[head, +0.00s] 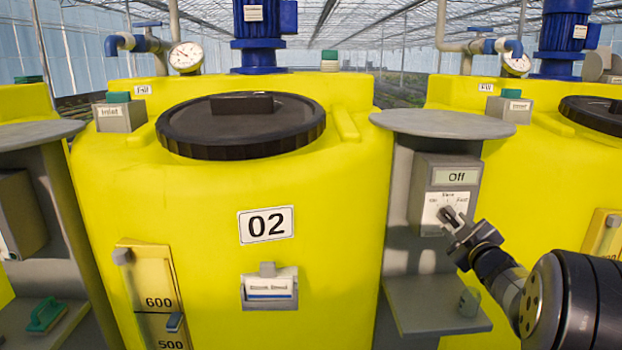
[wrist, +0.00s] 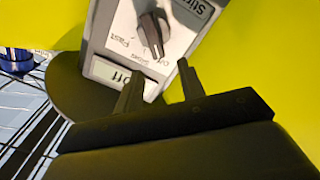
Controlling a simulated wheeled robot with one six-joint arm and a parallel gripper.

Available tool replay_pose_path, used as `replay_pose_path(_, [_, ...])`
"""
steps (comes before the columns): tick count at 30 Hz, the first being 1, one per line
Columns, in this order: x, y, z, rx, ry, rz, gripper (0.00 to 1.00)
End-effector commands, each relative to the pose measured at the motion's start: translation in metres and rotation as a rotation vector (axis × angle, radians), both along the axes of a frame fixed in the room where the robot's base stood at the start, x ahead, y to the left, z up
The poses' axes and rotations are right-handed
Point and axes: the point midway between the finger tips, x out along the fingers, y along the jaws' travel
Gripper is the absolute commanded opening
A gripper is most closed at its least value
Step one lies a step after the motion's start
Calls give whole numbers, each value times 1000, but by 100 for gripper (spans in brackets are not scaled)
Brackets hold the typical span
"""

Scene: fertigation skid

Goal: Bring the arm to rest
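My gripper (head: 457,226) is at the right in the head view, in front of the grey control box (head: 446,171) beside the yellow tank 02 (head: 330,215). In the wrist view its two fingers stand apart with nothing between them (wrist: 161,72). The box's dark rotary knob (wrist: 153,33) lies beyond the fingertips, apart from them in that view. In the head view the gripper partly covers the knob. My arm reaches in from the lower right.
Tank 02 has a black lid (head: 240,130) and a card holder (head: 269,288). Another yellow tank (head: 545,190) stands behind my arm.

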Motion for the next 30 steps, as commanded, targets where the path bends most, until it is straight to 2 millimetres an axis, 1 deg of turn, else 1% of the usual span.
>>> replay_pose_path(1, [10, 1, 0, 0, 0, 1, 38])
replay_pose_path(3, [23, 2, 0, 0, -1, 2, 38])
replay_pose_path(11, [67, 3, 0, 0, -1, 1, 38])
replay_pose_path(12, [65, 1, 7, 37, 1, -1, 38])
replay_pose_path(21, [64, -5, 11, 303, 12, -2, 38])
replay_pose_path(30, [64, -10, 10, 473, 16, -2, 38])
